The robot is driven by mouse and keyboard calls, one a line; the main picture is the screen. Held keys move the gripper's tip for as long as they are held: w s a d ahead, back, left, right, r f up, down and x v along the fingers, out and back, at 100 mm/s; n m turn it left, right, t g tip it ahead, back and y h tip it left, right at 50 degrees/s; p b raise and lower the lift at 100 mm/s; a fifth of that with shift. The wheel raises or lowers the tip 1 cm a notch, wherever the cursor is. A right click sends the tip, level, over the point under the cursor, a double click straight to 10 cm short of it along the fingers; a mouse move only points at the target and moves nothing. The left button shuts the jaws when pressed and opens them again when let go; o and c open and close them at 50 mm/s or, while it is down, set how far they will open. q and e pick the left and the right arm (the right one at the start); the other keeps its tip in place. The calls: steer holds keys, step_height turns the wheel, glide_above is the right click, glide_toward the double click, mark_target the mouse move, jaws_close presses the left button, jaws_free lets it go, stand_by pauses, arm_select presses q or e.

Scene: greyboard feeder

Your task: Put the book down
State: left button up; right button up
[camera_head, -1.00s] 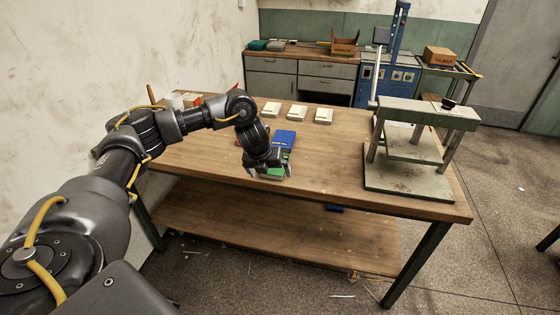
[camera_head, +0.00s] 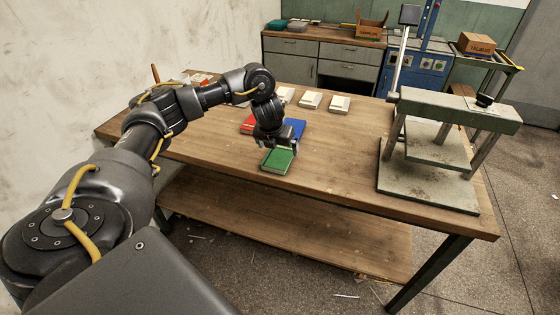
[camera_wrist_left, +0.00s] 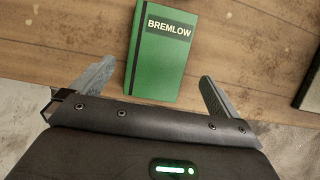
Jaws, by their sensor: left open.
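A green book (camera_head: 277,160) lies flat near the front edge of the wooden table (camera_head: 345,165). In the left wrist view the green book (camera_wrist_left: 158,60) shows its cover, with the label BREMLOW. My left gripper (camera_head: 276,144) is open just behind and above the book in the head view. In the left wrist view the fingers of my left gripper (camera_wrist_left: 157,78) are spread, one to each side of the book's lower end, with gaps between them and the book. My right gripper is not in view.
A red book (camera_head: 248,124) and a blue book (camera_head: 296,128) lie behind the green one, partly hidden by my gripper. Several pale blocks, one of them here (camera_head: 340,104), sit farther back. A grey press (camera_head: 450,109) stands at the right. Table between is clear.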

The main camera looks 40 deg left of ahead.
mark_target(280, 154)
arm_select(q)
steer(key=shift+f, duration=0.4)
steer(key=b+x, duration=0.2)
steer(key=x, duration=0.2)
steer(key=shift+w+a+f, duration=0.25)
steer(key=shift+w, duration=0.1)
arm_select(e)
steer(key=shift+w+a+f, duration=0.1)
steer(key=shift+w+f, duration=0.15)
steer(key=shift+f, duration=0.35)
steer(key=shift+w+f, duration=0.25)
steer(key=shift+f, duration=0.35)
arm_select(q)
steer(key=shift+r, duration=0.1)
steer(key=c, duration=1.1)
steer(key=shift+r, duration=0.1)
steer(key=shift+c, duration=0.2)
